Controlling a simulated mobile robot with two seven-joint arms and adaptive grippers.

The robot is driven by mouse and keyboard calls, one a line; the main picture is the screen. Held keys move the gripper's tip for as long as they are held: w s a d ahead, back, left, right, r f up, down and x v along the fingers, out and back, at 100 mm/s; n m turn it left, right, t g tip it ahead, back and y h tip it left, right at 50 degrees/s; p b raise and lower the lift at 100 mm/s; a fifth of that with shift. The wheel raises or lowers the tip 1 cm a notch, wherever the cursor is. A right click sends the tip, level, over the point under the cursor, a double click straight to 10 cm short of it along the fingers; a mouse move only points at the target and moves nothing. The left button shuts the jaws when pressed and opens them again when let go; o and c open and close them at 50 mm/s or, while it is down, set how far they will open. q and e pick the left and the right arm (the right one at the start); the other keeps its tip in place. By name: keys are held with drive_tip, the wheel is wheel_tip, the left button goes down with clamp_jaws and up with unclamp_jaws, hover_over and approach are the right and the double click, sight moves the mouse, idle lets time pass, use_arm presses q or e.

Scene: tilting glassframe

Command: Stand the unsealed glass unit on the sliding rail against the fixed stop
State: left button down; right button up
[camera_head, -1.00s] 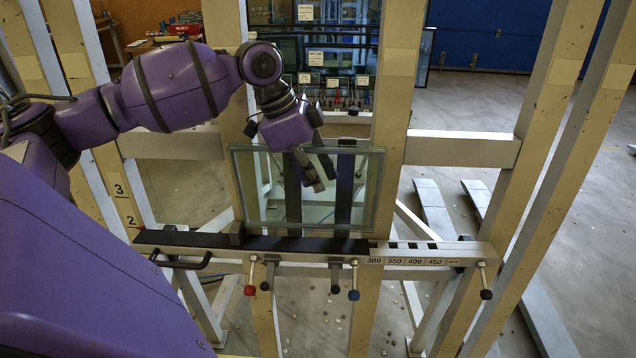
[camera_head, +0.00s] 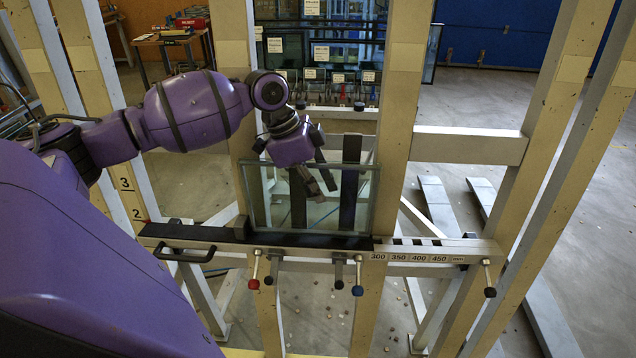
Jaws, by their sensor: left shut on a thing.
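The glass unit (camera_head: 350,205) is a clear pane with a pale edge, upright behind the black sliding rail (camera_head: 200,233). Its lower edge meets the rail in the picture; I cannot tell whether it rests on it. A dark block (camera_head: 240,228), which looks like the fixed stop, stands at its lower left corner; contact between them is unclear. My left gripper (camera_head: 320,182) reaches in from the upper left and is shut on the glass unit, its fingers pointing down across the pane. The exact grip line is hard to see. My right gripper is out of view.
Tall cream posts (camera_head: 395,125) stand behind the rail and at the right. Red (camera_head: 254,283), blue (camera_head: 357,290) and black-knobbed levers hang in front below the rail. A scale beam (camera_head: 420,257) marked 300 to 450 extends right. A workbench (camera_head: 172,40) stands far back.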

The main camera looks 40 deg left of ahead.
use_arm(q)
drive_tip(key=shift+w+f, duration=0.1)
drive_tip(key=shift+f, duration=0.05)
idle(0.7)
drive_tip(key=c, duration=1.6)
unclamp_jaws()
drive_tip(key=shift+c, duration=0.2)
drive_tip(key=shift+s+f, duration=0.2)
drive_tip(key=shift+f, duration=0.05)
drive_tip(key=shift+w+r, duration=0.1)
drive_tip(key=shift+r, duration=0.05)
